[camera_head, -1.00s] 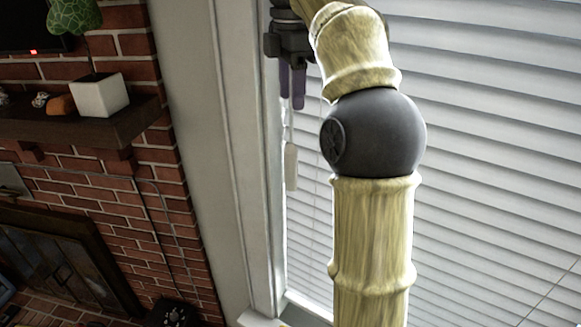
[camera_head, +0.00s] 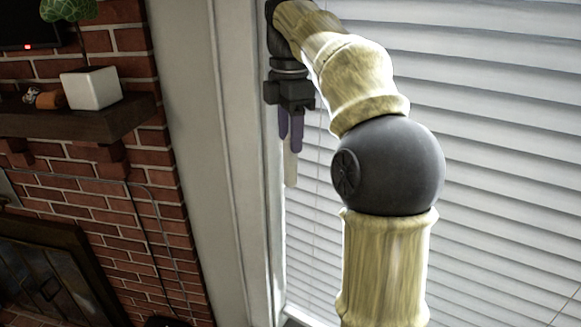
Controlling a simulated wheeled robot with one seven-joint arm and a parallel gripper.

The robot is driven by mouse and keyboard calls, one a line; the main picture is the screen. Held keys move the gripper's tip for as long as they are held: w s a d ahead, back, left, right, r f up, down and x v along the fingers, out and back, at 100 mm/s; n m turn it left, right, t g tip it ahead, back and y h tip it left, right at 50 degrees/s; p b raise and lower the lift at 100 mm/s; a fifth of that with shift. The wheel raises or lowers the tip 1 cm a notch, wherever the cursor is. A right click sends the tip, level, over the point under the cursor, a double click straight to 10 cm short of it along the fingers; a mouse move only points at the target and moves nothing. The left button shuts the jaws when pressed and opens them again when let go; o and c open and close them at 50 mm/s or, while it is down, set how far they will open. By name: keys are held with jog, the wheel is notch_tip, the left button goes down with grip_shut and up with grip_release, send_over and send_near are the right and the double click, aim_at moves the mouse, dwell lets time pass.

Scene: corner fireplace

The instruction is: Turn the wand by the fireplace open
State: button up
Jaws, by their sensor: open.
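The wand (camera_head: 290,169) is a slim white piece hanging at the left edge of the window blinds. Its lower end shows just below my gripper's fingers, and its upper part is hidden behind the gripper. My gripper (camera_head: 290,138) points down, with two purple fingers apart. The fingertips overlap the wand's upper part in the picture; I cannot tell whether they touch it. The white slatted blinds (camera_head: 490,150) cover the window and look mostly shut, with thin gaps between slats.
My arm blocks part of the window. The window frame (camera_head: 235,200) runs down close left of the gripper. Further left are the brick fireplace wall (camera_head: 100,210), a dark mantel shelf (camera_head: 75,125) and a white planter (camera_head: 91,88).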

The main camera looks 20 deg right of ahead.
aim_at(291, 160)
jog(key=shift+f, duration=3.1)
jog(key=c, duration=1)
